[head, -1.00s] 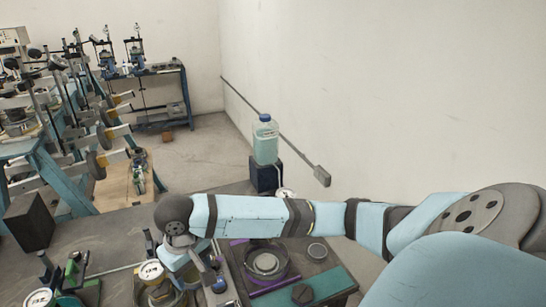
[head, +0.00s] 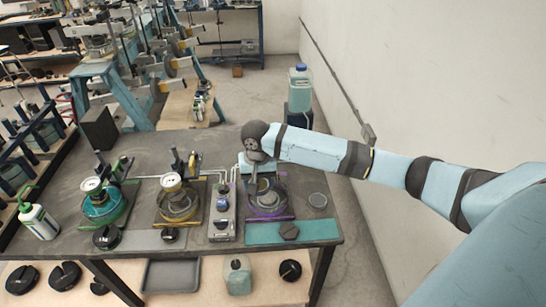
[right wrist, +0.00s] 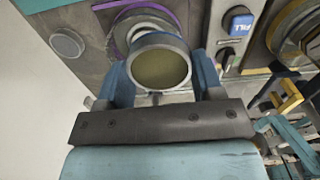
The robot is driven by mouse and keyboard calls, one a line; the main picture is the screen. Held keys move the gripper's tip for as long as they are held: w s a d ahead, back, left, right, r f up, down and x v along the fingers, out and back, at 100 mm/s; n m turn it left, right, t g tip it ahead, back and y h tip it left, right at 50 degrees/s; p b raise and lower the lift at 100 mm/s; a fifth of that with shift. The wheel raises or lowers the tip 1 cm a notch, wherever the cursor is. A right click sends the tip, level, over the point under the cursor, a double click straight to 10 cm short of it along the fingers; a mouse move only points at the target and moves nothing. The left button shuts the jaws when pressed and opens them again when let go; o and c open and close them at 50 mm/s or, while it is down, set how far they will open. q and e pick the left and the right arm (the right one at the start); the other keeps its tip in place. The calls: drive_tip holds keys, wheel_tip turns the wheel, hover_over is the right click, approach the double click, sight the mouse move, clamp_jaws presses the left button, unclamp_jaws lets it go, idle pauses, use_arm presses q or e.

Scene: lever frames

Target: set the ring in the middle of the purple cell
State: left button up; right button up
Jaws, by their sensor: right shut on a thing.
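The purple cell (head: 270,214) is at the right end of the row of cells on the bench, a round grey dish on a purple-edged base. In the right wrist view its purple edge (right wrist: 117,32) shows behind the ring. My right gripper (right wrist: 160,82) is shut on the metal ring (right wrist: 159,40), which sits between its two blue fingers. In the head view my right gripper (head: 263,182) is over the purple cell, and the ring there is too small to make out clearly. The ring overlaps the cell in the wrist view; I cannot tell whether they touch. My left gripper is out of view.
A grey control box (head: 223,212) stands just left of the purple cell. Yellow (head: 180,207) and green (head: 104,206) cells with dial gauges stand further left. A small round disc (head: 318,200) lies to the right, and a teal strip (head: 262,233) lies in front.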

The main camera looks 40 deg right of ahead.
sight(268, 196)
drive_tip(key=w+d+f+m, duration=0.1)
drive_tip(key=d+f+m+b, duration=0.1)
drive_tip(key=d, duration=0.1)
drive_tip(key=w+d+f, duration=0.1)
drive_tip(key=d+f, duration=0.1)
drive_tip(key=shift+w+m+b, duration=0.3)
drive_tip(key=shift+m+b, duration=0.05)
drive_tip(key=shift+m, duration=0.05)
drive_tip(key=shift+f+b, duration=0.5)
drive_tip(key=shift+b, duration=0.25)
drive_tip(key=shift+f+b, duration=0.35)
drive_tip(key=shift+b, duration=0.1)
drive_tip(key=shift+f, duration=0.6)
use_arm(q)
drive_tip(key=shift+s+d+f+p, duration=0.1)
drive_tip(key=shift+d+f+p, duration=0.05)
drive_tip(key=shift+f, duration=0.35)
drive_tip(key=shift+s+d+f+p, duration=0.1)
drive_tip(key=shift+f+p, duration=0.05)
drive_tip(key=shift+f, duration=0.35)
use_arm(e)
drive_tip(key=shift+f, duration=1.2)
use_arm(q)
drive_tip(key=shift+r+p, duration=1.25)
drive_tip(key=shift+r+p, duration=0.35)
use_arm(e)
drive_tip(key=shift+f, duration=0.15)
